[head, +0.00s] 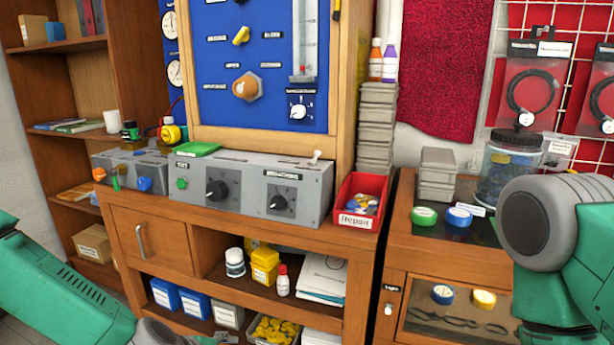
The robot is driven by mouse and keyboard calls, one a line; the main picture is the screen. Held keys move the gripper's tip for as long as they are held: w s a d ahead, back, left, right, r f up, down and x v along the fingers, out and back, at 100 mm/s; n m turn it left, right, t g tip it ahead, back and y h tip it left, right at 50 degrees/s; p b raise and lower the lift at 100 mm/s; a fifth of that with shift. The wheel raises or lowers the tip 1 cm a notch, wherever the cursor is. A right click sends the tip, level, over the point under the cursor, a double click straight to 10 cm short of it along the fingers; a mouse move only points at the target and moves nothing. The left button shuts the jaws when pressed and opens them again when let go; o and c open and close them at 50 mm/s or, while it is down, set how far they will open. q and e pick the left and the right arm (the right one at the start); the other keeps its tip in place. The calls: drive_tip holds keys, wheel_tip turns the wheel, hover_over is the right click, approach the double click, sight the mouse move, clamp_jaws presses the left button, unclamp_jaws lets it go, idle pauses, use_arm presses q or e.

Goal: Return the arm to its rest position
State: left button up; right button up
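My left arm (65,290) comes in low from the left, green with a grey joint at the bottom edge. My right arm (590,240) fills the right edge, green with a large grey joint cap, and hides part of the right cabinet. Its gripper is also out of frame. Both arms appear in front of the bench, and no held object shows.
The wooden bench carries a grey control box (250,185) with black knobs, a red bin (360,200) and a blue panel (265,110). A clear jar (510,165) and tape rolls stand on the right cabinet (425,240). Shelves (60,90) stand at left.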

use_arm(q)
drive_tip(key=s+a+f+m+g+y, duration=0.1)
drive_tip(key=s+a+f+m+g, duration=0.1)
drive_tip(key=s+f+m, duration=0.5)
drive_tip(key=s+a+f+m+g+y, duration=0.1)
drive_tip(key=s+a+f+m, duration=0.15)
drive_tip(key=s, duration=0.75)
drive_tip(key=s+a+f+m+g+y, duration=0.1)
drive_tip(key=s+a+m+g+y, duration=0.1)
drive_tip(key=s+a+m, duration=0.6)
drive_tip(key=s, duration=0.3)
drive_tip(key=shift+s+f+g, duration=0.25)
drive_tip(key=shift+g, duration=0.05)
drive_tip(key=shift+w, duration=0.1)
